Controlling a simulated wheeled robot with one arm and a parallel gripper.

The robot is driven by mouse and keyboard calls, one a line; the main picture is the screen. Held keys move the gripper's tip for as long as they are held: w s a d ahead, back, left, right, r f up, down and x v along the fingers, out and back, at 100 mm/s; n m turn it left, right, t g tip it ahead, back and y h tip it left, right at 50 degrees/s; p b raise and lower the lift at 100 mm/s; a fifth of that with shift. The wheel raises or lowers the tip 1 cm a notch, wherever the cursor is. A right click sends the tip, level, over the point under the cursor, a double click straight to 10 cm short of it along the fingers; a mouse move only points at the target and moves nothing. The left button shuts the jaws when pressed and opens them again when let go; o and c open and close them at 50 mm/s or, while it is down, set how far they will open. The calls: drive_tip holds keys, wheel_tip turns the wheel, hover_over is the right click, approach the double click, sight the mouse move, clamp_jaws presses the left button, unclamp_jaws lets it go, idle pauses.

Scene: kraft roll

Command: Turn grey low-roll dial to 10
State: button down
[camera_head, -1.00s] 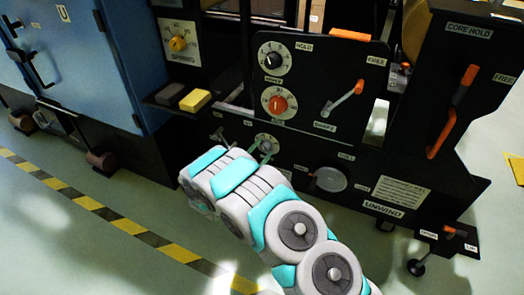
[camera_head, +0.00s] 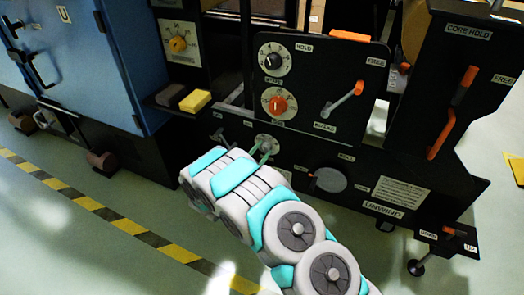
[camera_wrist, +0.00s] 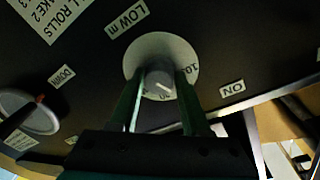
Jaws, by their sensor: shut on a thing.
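The grey low-roll dial (camera_wrist: 159,84) sits on a round white scale plate (camera_wrist: 150,46) under a "LOW m" label in the wrist view. A white pointer mark shows on its face, slanting towards the lower right. A "10" is printed on the plate's right side. My gripper (camera_wrist: 158,92) is shut on the dial, with one green finger at each side of it. In the head view the scale plate (camera_head: 268,141) shows low on the black panel, and my gripper (camera_head: 262,154) reaches it from below. My wrist and fingers hide most of the dial there.
Above are an orange dial (camera_head: 278,104), a black dial (camera_head: 273,61) and an orange-tipped lever (camera_head: 345,97). A grey round knob (camera_head: 329,180) is to the right. A yellow block (camera_head: 195,101) lies on a ledge to the left. The floor in front looks open.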

drive_tip(key=n+p, duration=0.1)
drive_tip(key=n, duration=0.3)
drive_tip(key=shift+d+f+n, duration=0.1)
drive_tip(key=shift+n, duration=0.3)
drive_tip(key=shift+f+n+t+p, duration=0.1)
drive_tip(key=shift+n+t+p, duration=0.3)
drive_tip(key=shift+n, duration=1.5)
drive_tip(key=shift+c, duration=1.8)
unclamp_jaws()
drive_tip(key=shift+s, duration=0.15)
drive_tip(key=v, duration=0.7)
drive_tip(key=shift+s, duration=0.25)
